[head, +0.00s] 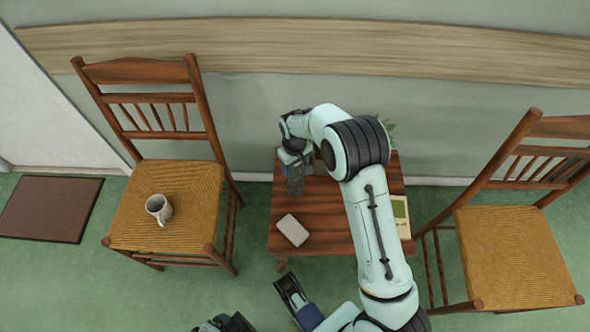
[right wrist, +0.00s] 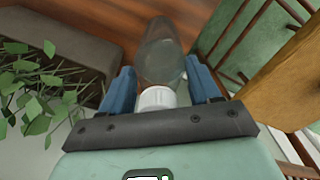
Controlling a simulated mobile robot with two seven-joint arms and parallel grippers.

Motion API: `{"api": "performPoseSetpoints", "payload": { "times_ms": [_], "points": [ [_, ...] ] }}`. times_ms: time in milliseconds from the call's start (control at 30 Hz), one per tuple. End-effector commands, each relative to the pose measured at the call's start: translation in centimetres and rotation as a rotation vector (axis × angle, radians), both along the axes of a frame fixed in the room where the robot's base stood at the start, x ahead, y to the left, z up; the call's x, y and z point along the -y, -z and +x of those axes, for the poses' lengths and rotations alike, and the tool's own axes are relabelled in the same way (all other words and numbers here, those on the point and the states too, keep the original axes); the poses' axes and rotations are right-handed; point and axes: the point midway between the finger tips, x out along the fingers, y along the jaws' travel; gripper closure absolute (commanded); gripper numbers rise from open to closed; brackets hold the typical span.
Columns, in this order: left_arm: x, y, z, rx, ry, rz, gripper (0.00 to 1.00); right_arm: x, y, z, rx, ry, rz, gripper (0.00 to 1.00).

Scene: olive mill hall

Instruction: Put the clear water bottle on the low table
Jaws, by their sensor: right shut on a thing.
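The clear water bottle (right wrist: 160,58) with a white cap (right wrist: 157,98) is between the blue fingers of my right gripper (right wrist: 161,90), which is shut on it near the cap. In the head view my right gripper (head: 294,168) is over the back left part of the low brown wooden table (head: 330,238). Dark and blue parts of mine show at the bottom edge; the left gripper's jaws cannot be made out.
A pale rounded box (head: 292,230) lies at the table's front left. A cream and green item (head: 401,214) is at its right edge. A grey planter (right wrist: 58,42) with a leafy plant (right wrist: 40,95) stands beside the gripper. Chairs flank the table; the left chair (head: 170,190) bears a mug (head: 158,208).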

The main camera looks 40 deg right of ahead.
Motion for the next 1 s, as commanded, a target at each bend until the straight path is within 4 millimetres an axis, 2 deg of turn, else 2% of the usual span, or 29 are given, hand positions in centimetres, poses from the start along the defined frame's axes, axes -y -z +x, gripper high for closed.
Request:
{"api": "performPoseSetpoints", "payload": {
  "times_ms": [33, 133, 533, 567, 600, 633, 1000],
  "points": [
    [-0.2, 0.4, 0.3, 0.008, -0.004, 0.004, 0.06, 0.0, 1.1, 0.0, -0.004, 0.000, 0.000, 1.00],
    [-0.4, 0.7, 0.8, 0.021, -0.010, 0.011, 0.06, 0.0, 2.3, 0.0, -0.001, 0.000, 0.000, 1.00],
    [-0.6, 0.9, 1.1, 0.029, -0.012, 0.014, 0.06, 0.0, 2.8, 0.0, 0.000, 0.000, 0.000, 1.00],
    [-0.6, 0.9, 1.1, 0.030, -0.012, 0.014, 0.06, 0.0, 2.8, 0.0, -0.002, 0.000, 0.000, 0.32],
    [-0.6, 0.8, 1.1, 0.029, -0.012, 0.014, 0.06, 0.0, 2.8, 0.0, -0.002, -0.001, 0.000, 0.19],
    [-0.6, 0.8, 1.1, 0.029, -0.012, 0.014, 0.06, 0.0, 2.8, 0.0, -0.002, -0.001, 0.000, 0.12],
    [-0.4, 0.5, 0.8, 0.021, -0.009, 0.011, 0.06, 0.0, 2.2, 0.0, 0.000, -0.001, 0.000, 0.12]
  ]
}}
